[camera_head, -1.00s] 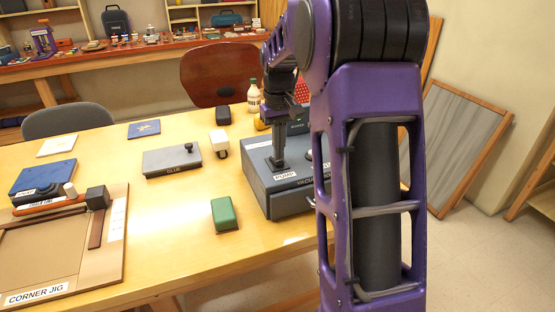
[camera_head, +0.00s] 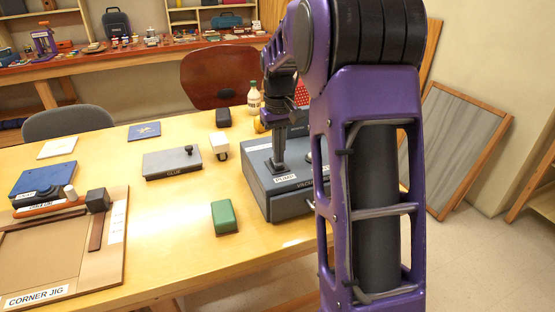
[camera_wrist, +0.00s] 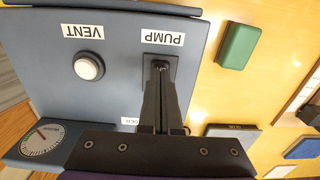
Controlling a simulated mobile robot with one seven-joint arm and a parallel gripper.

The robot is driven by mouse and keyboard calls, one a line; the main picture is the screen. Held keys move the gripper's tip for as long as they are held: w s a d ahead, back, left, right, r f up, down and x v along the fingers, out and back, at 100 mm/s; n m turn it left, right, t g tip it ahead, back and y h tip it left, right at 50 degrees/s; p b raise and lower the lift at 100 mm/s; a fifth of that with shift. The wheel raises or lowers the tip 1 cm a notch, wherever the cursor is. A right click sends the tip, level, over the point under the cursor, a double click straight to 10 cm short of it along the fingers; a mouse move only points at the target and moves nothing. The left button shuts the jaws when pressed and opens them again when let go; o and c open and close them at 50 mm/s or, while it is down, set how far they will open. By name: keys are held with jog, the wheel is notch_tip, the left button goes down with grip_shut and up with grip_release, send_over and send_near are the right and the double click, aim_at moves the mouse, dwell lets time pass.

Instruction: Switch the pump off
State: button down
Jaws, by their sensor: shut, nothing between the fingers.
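The blue-grey vacuum box (camera_head: 262,190) stands at the right side of the table, partly hidden by my arm. Its PUMP label (camera_head: 285,178) shows in front of a dark switch plate; the label also shows upside down in the wrist view (camera_wrist: 161,37). My gripper (camera_wrist: 160,68) is shut and empty, pointing down with its fingertips at the pump switch plate (camera_wrist: 172,62). The fingertips cover most of the switch, so its position and any contact cannot be told. In the head view my gripper (camera_head: 278,165) is over the same plate.
A white round VENT button (camera_wrist: 89,66) and a dial gauge (camera_wrist: 42,139) are on the box. A green block (camera_head: 224,216), a grey GLUE box (camera_head: 172,163) and a corner jig (camera_head: 60,250) lie to the left. The table's front middle is clear.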

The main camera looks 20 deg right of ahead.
notch_tip(320, 180, up, 6)
jog(key=p, duration=0.5)
jog(key=shift+r, duration=0.1)
